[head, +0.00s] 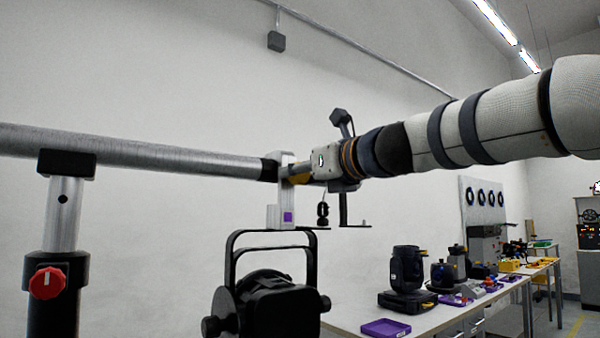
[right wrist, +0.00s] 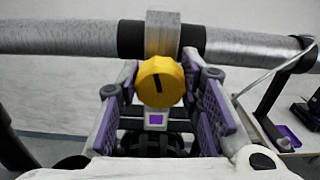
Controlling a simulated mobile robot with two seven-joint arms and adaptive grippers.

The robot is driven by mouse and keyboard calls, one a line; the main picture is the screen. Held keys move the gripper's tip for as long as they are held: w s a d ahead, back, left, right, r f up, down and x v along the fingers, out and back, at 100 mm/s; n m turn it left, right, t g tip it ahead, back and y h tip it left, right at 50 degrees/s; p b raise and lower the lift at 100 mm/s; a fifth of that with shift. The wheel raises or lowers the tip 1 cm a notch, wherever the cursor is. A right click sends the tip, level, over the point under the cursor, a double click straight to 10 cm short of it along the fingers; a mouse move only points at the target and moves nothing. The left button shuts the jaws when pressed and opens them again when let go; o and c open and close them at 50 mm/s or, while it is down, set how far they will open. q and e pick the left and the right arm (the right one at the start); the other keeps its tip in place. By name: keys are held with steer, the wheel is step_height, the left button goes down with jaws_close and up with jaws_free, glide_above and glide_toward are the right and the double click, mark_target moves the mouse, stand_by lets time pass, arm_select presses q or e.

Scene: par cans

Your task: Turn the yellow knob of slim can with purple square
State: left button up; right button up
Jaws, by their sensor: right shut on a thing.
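The slim black can (head: 265,305) hangs by its yoke and a silver clamp (head: 274,215) from the metal bar (head: 150,156). A small purple square (head: 288,217) marks the clamp; it also shows in the right wrist view (right wrist: 156,119). The yellow knob (right wrist: 160,82) has a dark line standing nearly upright, slightly tilted. In the head view the knob (head: 299,180) is mostly hidden by my gripper. My right gripper (right wrist: 160,74) has its purple-padded fingers on both sides of the knob and is shut on it. My left gripper is out of view.
A stand with a red knob (head: 47,283) holds the bar at left. A workbench (head: 358,313) with a purple tray (head: 386,328), dark fixtures and tools stands behind at right. A grey box (head: 276,41) hangs from a ceiling pipe.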

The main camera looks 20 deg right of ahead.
steer(key=shift+f, duration=0.1)
steer(key=o, duration=1.2)
steer(key=shift+c, duration=0.2)
step_height(320, 180, up, 10)
steer(key=shift+w+d+f, duration=0.1)
steer(key=shift+w+f, duration=0.05)
steer(key=shift+f, duration=0.1)
steer(key=shift+r, duration=0.25)
